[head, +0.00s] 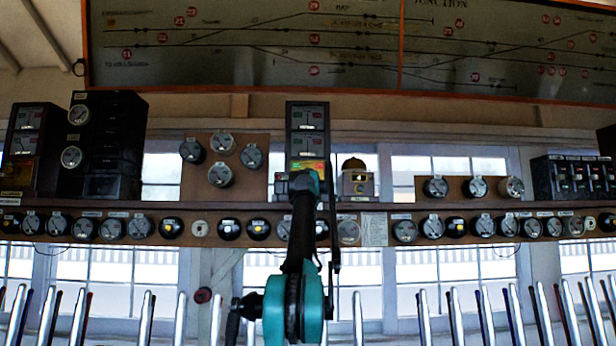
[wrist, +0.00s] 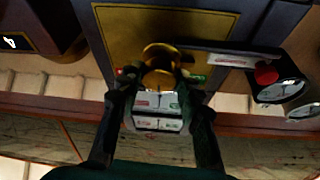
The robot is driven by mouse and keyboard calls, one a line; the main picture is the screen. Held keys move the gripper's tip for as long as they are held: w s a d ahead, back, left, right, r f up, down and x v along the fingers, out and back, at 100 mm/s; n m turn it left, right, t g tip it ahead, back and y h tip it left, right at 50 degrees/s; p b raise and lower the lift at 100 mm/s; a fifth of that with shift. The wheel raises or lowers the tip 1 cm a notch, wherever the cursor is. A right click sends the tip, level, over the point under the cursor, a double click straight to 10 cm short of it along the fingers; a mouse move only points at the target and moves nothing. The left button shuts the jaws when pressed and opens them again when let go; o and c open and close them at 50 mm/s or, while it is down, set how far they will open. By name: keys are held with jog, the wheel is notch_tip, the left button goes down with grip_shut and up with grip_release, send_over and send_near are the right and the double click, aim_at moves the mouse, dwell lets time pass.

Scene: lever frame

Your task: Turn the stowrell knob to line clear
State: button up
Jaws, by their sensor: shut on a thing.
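A round brass knob (wrist: 160,62) stands on the front of a dark block instrument (wrist: 200,62) in the wrist view. My gripper (wrist: 161,78) is shut on the knob, one finger on each side of it. A red mark shows left of the knob and a green mark right of it; their lettering is too small to read. In the head view, the same tall instrument (head: 307,130) has two pale dials and a coloured label. My arm (head: 300,250) reaches up to it and hides the knob. The knob's exact setting cannot be told.
A shelf (head: 450,205) carries other instruments on both sides, with a row of round bells and dials (head: 140,226) below it. A brass-and-wood instrument (head: 357,184) stands close right. Upright levers (head: 145,318) line the front. A track diagram (head: 250,45) hangs above.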

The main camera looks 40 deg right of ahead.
jog(key=shift+n, duration=0.4)
jog(key=n+y, duration=0.1)
jog(key=n, duration=0.2)
jog(key=n+t+y, duration=0.1)
jog(key=n+y, duration=0.1)
jog(key=n, duration=0.2)
jog(key=n+t+y, duration=0.1)
jog(key=n+y, duration=0.1)
jog(key=n, duration=0.1)
jog(key=shift+s+d+n, duration=0.15)
jog(key=shift+d+n, duration=0.15)
jog(key=shift+n, duration=0.1)
jog(key=shift+n+y, duration=0.4)
jog(key=shift+n, duration=0.1)
jog(key=o, duration=1.2)
jog(key=shift+c, duration=0.2)
jog(key=shift+s+r, duration=0.1)
jog(key=shift+s, duration=0.1)
